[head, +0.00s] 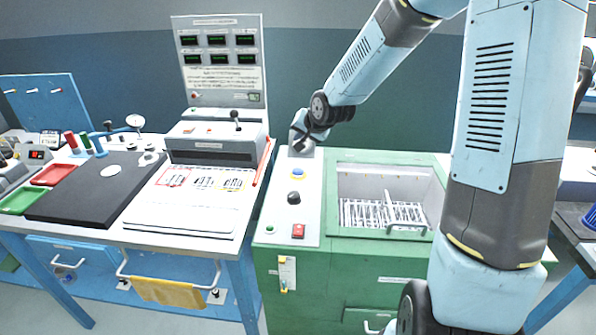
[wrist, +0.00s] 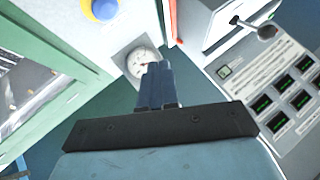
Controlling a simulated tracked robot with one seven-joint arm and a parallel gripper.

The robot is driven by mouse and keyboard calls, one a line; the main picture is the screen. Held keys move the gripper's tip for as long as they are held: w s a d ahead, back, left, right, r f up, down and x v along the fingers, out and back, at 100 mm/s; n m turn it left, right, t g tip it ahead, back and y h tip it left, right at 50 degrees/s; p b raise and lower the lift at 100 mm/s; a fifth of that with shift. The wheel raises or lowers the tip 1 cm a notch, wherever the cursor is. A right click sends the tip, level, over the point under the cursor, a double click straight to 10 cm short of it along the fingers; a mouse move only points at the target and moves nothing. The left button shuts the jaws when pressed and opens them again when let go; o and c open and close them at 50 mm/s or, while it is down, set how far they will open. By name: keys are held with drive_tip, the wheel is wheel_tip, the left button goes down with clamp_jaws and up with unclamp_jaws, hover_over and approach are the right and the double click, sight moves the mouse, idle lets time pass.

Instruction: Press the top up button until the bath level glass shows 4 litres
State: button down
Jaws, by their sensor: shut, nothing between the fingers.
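The green bath cabinet (head: 390,265) stands in the middle of the head view, with a pale control panel (head: 275,205) on its top left. A blue button with a yellow ring (head: 298,173) sits on the panel and may be the top up button; its label is unreadable. It shows in the wrist view (wrist: 103,9). The bath level glass (head: 287,273) is on the cabinet's front; its level is too small to read. My gripper (head: 297,147), also in the wrist view (wrist: 153,72), is shut and empty. It is above the panel's far end, beyond the blue button and apart from it.
The panel also carries a black knob (head: 294,198), a red switch (head: 298,231) and a green button (head: 270,228). A round dial (wrist: 143,60) lies beyond my fingertips. The open basin (head: 388,190) is right of the panel; a white bench machine (head: 215,145) stands left.

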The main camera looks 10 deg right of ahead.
sight(300, 171)
idle(0.3)
drive_tip(key=shift+f, duration=4.4)
drive_tip(key=shift+f, duration=0.7)
drive_tip(key=shift+r, duration=0.8)
drive_tip(key=shift+r, duration=0.1)
drive_tip(key=shift+r, duration=2.4)
